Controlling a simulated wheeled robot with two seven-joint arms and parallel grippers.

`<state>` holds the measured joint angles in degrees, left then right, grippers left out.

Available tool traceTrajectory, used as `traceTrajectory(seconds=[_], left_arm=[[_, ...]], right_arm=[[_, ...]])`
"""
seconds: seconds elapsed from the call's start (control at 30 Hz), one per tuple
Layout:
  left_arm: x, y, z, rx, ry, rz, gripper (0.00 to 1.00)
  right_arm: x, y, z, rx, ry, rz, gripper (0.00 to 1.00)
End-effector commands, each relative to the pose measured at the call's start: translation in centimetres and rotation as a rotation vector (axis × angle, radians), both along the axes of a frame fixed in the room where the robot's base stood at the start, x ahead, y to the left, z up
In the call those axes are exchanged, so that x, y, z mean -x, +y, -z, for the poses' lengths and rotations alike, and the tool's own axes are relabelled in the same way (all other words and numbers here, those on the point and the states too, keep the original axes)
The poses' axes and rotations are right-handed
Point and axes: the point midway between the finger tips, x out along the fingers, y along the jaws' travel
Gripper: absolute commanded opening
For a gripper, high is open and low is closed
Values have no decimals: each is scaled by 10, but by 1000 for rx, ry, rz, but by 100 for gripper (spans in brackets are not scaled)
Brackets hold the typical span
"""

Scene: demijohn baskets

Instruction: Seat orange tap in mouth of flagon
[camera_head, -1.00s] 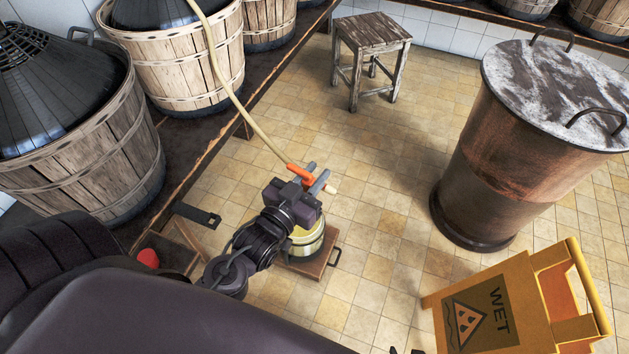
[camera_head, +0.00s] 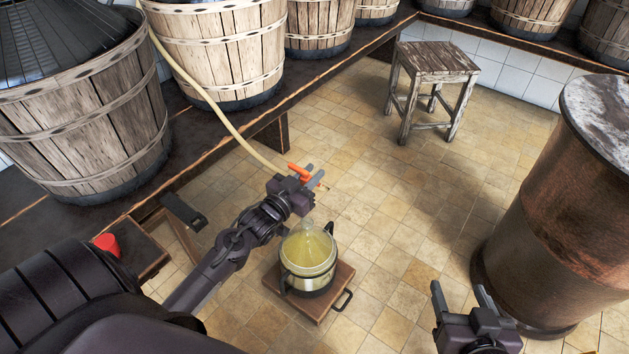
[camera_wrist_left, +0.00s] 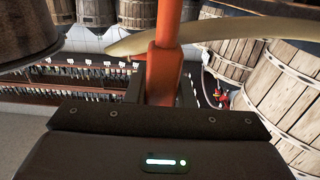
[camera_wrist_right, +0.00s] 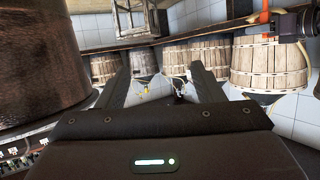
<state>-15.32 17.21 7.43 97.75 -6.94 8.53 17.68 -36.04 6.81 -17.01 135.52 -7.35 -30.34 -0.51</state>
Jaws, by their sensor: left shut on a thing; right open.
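My left gripper (camera_head: 315,171) is shut on the orange tap (camera_head: 298,171) and holds it in the air, beyond the flagon in the head view. A pale hose runs from the tap up to the left. The tap also shows upright in the left wrist view (camera_wrist_left: 163,65). The flagon (camera_head: 308,253) is yellowish glass with a narrow top, upright in a metal holder with dark handles. Tap and flagon are apart. My right gripper (camera_head: 459,290) is open and empty at the lower right; its spread fingers also show in the right wrist view (camera_wrist_right: 163,85).
The flagon stands on a low wooden board (camera_head: 330,305) with a dark handle. Wicker-style wooden baskets (camera_head: 225,55) line a dark bench (camera_head: 200,140) at the left. A rusty drum (camera_head: 545,200) is beside my right gripper. A wooden stool (camera_head: 435,62) stands further back on open tiled floor.

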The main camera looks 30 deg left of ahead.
Motion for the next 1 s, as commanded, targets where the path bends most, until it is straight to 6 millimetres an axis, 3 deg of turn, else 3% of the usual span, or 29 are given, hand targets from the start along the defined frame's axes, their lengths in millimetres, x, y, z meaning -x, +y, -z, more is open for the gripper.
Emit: traceTrajectory(seconds=[0.37,0.93,1.0], left_arm=[[0,0,-1,0,-1,0,0],[0,0,-2,0,-2,0,0],[0,0,0,0,-1,0,0]], right_arm=[[1,0,1,4,9,-1,61],[27,-6,45,87,216,-16,61],[25,-5,42,82,200,-15,61]])
